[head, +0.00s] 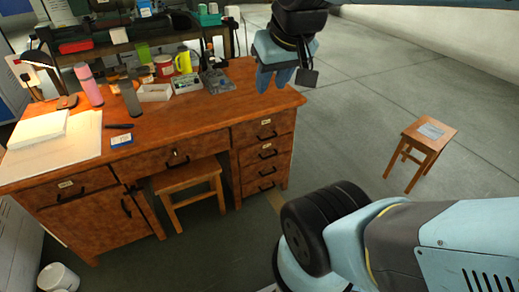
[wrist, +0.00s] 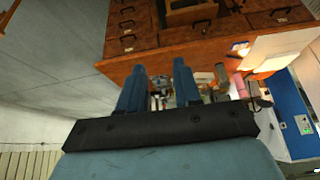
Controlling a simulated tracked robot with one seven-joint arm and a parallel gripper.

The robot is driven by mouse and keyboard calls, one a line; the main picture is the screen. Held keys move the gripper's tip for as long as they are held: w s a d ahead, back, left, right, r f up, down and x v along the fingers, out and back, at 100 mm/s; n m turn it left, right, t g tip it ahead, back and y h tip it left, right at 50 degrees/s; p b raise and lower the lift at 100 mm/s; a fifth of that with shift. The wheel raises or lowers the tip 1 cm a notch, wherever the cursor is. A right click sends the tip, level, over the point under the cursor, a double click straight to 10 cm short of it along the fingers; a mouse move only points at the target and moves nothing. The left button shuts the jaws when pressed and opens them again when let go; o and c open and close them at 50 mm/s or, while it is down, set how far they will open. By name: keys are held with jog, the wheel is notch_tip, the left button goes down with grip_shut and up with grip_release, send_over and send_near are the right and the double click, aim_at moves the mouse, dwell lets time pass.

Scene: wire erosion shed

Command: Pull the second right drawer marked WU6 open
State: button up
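The wooden desk (head: 200,115) has a stack of drawers at its right end, all seemingly shut. The second right drawer (head: 252,157) is just below the top one, with a dark handle and a pale label too small to read. In the wrist view the desk appears upside down, with the drawer stack (wrist: 140,25) at the top. My gripper (head: 275,80) is above the floor by the desk's right end, higher than the desktop and apart from the drawers. In the wrist view its two blue fingers (wrist: 159,85) are spread with nothing held between them.
A wooden stool (head: 187,179) stands under the desk's middle, left of the drawers. Another stool (head: 430,133) stands on open floor to the right. Bottles, boxes and a yellow mug (head: 183,60) crowd the desktop's back.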

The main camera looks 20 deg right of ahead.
jog(key=w+d+f+m+h, duration=0.1)
jog(key=w+d+f, duration=0.15)
jog(key=w, duration=0.45)
jog(key=w+d+f+m+t, duration=0.1)
jog(key=w+d, duration=0.3)
jog(key=w, duration=0.4)
jog(key=w+d+f+m+h, duration=0.1)
jog(key=w+d+f, duration=0.15)
jog(key=w, duration=0.45)
jog(key=w+d+f+m+t, duration=0.1)
jog(key=w+d+f, duration=0.4)
jog(key=w+f, duration=0.25)
jog(key=w+d+f+m, duration=0.1)
jog(key=w+d+f, duration=0.4)
jog(key=w+f, duration=0.3)
jog(key=w+d+f+m+t+y, duration=0.2)
jog(key=d+f, duration=0.1)
jog(key=f, duration=1)
jog(key=w+d+f+m+t+y, duration=0.15)
jog(key=d+f, duration=0.25)
jog(key=f, duration=0.8)
jog(key=s+a+f+m+t, duration=0.15)
jog(key=s+f+m, duration=0.25)
jog(key=f, duration=0.7)
jog(key=s+f+m+t, duration=0.3)
jog(key=s+f+m, duration=0.2)
jog(key=f, duration=0.6)
jog(key=shift+h, duration=0.45)
jog(key=x, duration=1.4)
jog(key=shift+r, duration=0.25)
